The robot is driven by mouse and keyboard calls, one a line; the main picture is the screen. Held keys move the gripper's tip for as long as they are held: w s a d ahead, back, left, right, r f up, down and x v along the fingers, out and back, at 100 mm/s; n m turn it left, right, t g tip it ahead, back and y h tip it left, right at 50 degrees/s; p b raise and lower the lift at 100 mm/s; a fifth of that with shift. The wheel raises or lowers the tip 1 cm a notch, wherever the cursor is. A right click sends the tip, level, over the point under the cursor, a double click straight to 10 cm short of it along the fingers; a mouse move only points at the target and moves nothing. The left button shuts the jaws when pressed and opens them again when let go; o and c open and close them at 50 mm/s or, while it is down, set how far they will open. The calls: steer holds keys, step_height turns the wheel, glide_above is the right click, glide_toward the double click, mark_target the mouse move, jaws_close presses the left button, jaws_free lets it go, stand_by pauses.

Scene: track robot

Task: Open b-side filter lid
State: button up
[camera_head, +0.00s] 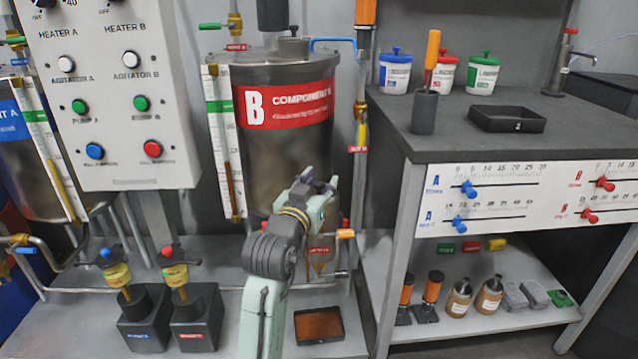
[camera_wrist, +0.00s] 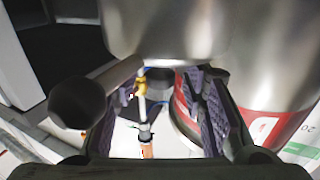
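The B tank (camera_head: 285,165), a steel cylinder with a red "COMPONENT B" label, stands at the middle of the head view. My arm rises in front of its lower part, with my wrist near the tank's lower right; the arm hides part of the tank and the pipework below it. In the wrist view my gripper (camera_wrist: 163,88) is open, its two dark ridged fingers apart with nothing clamped between them. A yellow fitting on a thin pipe (camera_wrist: 140,86) shows beyond the fingers. The tank's red label (camera_wrist: 262,125) shows behind the right finger. I cannot clearly identify the B-side filter lid.
An orange-handled valve (camera_head: 345,233) sits at the tank's lower right. Two dark pump boxes (camera_head: 195,318) stand low at left, under the control panel (camera_head: 110,90). A brown-filled tray (camera_head: 319,325) lies low beside my arm. A workbench (camera_head: 545,130) stands at right.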

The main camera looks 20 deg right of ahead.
jaws_close()
stand_by(0.3)
stand_by(0.6)
